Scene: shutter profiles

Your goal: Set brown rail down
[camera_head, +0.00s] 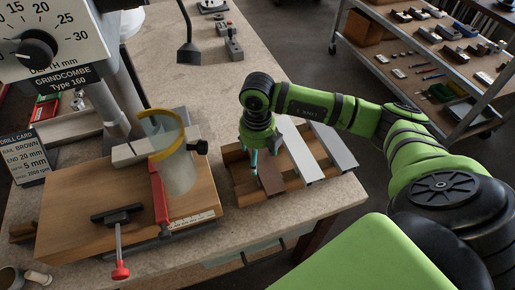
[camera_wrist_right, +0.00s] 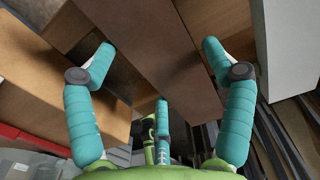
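The brown rail (camera_head: 269,178) lies in a wooden rack (camera_head: 236,172) at the table's front right edge, left of a white rail (camera_head: 299,152) and a grey rail (camera_head: 333,147). My right gripper (camera_head: 262,158) is over the rail's far part, pointing down. In the right wrist view the brown rail (camera_wrist_right: 165,55) runs between the spread teal fingers (camera_wrist_right: 160,50). The fingertips stand apart at either side of it, and the gripper looks open. Whether a fingertip touches the rail is hard to tell. My left gripper is not in view.
A drill press with a yellow-rimmed clear guard (camera_head: 168,150) stands over a wooden board (camera_head: 75,205) left of the rack. A red-knobbed clamp handle (camera_head: 120,270) sticks out in front. A shelf cart (camera_head: 440,65) stands at the back right. The tabletop behind the rack has free room.

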